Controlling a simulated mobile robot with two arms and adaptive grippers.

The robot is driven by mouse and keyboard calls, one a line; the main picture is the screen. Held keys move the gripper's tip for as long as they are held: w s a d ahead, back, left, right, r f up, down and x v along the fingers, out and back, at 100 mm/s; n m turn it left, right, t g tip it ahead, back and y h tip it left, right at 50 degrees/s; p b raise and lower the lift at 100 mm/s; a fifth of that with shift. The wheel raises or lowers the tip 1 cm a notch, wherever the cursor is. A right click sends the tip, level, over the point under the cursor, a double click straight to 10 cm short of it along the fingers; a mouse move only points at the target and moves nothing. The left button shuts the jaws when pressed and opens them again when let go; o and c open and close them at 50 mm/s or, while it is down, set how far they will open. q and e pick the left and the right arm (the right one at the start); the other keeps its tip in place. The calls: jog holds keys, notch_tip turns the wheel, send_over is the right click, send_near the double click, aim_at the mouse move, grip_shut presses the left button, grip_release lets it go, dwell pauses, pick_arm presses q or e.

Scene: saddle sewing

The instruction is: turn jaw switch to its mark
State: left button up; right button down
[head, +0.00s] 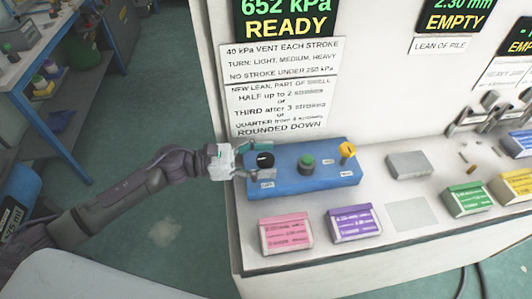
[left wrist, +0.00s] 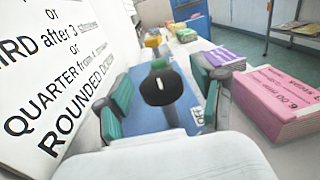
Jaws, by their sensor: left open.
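A blue control box (head: 318,182) sits on the white ledge and carries a black rotary knob (head: 265,160), a green button (head: 306,161) and a yellow knob (head: 347,150). The black knob, which looks like the jaw switch, also shows in the left wrist view (left wrist: 160,90) with a white line on its top. My left gripper (head: 258,160) is open at the box's left end. Its teal-padded fingers (left wrist: 164,100) stand on either side of the black knob, apparently not touching it. My right gripper is out of view.
A pink block (head: 286,233) and a purple block (head: 353,224) lie in front of the box. A grey block (head: 409,165) and a green block (head: 467,199) are farther right. A printed wall panel (head: 282,105) rises close behind the box. A workbench (head: 40,55) stands at the far left.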

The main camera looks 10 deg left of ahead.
pick_arm(q)
jog(key=shift+d, duration=0.15)
jog(key=c, duration=1.2)
jog(key=shift+o, duration=0.2)
